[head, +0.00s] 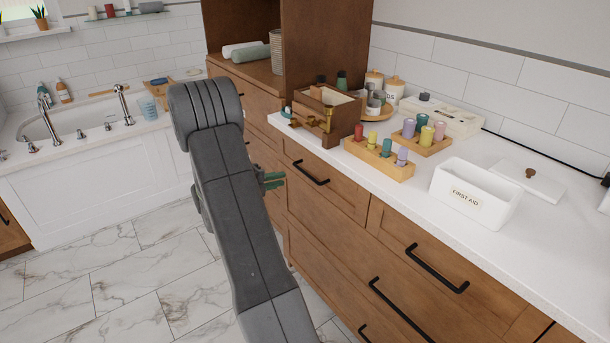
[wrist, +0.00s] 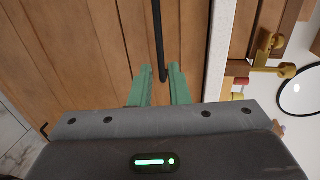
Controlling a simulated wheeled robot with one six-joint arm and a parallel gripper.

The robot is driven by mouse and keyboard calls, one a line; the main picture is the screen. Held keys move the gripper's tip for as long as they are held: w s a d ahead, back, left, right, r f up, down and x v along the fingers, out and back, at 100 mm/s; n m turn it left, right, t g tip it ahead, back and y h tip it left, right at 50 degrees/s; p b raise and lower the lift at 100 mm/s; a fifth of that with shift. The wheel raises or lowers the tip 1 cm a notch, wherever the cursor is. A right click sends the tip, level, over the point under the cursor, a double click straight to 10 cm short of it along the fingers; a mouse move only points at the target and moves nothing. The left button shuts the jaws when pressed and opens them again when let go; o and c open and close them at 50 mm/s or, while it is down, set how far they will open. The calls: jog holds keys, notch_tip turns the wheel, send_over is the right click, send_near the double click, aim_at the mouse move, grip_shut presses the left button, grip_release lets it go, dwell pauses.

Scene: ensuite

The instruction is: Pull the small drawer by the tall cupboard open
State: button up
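The small drawer (head: 330,187) is wooden, under the white counter next to the tall cupboard (head: 325,50). Its front looks flush, and it has a black bar handle (head: 311,172). My gripper (head: 272,180) has green fingers and is just left of this handle in the head view, partly hidden by my arm. In the wrist view the gripper (wrist: 158,68) is open, its two fingers apart. The near end of the black handle (wrist: 157,40) shows between the fingertips. I cannot tell the depth between fingers and handle, and no grip on it shows.
The white counter (head: 515,235) carries a wooden box (head: 325,115), a tray of coloured bottles (head: 378,160) and a first aid box (head: 475,193). A wider drawer with a black handle (head: 437,268) is at right. Marble floor (head: 130,290) is clear at left.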

aim_at(306, 174)
jog(key=b+x, duration=0.1)
jog(key=x, duration=1)
jog(key=shift+w, duration=0.1)
grip_shut()
